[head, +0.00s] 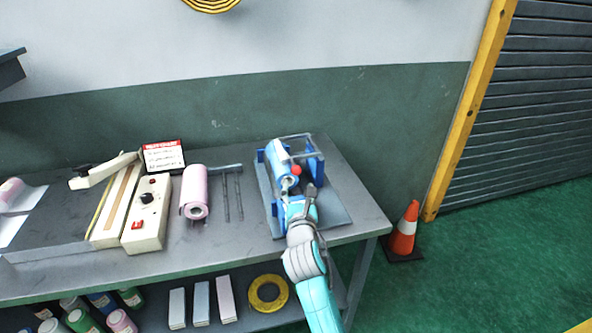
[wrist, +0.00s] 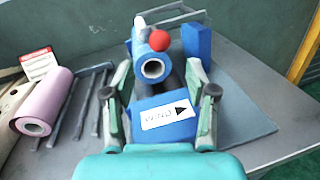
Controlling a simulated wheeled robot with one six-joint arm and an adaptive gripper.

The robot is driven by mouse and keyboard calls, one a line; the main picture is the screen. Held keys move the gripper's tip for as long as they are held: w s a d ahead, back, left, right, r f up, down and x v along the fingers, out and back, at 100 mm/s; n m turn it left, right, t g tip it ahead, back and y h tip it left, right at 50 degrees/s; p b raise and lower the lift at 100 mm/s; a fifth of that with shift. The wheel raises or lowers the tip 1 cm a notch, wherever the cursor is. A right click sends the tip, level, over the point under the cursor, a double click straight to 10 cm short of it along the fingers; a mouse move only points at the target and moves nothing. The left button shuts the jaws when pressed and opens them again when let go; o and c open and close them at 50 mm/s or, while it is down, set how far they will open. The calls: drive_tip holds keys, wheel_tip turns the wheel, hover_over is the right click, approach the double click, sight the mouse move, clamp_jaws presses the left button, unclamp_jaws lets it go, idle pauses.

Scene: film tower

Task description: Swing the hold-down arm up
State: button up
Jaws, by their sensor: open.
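A blue winder (head: 318,160) stands on a grey base plate (head: 335,208) at the right end of the bench. It holds a blue film roll (head: 281,160), whose open end faces me in the wrist view (wrist: 153,68). A pale grey bar frame, which looks like the hold-down arm (head: 293,138), lies over the roll; part of it also shows in the wrist view (wrist: 172,14). A red ball knob (wrist: 159,40) sits just above the roll's near end. My gripper (wrist: 163,90) is open and empty in front of the roll, its fingers apart around a block labelled WIND (wrist: 168,118), contact unclear.
A pink roll (head: 194,190) and thin grey rods (head: 232,195) lie left of the winder. Further left are a cream sealer (head: 148,212) and a red-white sign (head: 163,156). An orange cone (head: 404,232) stands on the floor to the right. The wall rises close behind the bench.

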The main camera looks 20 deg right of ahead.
sight(297, 174)
drive_tip(key=w, duration=0.3)
drive_tip(key=w+d, duration=0.1)
drive_tip(key=w, duration=0.4)
drive_tip(key=shift+w+d, duration=0.35)
drive_tip(key=shift+w, duration=0.05)
clamp_jaws()
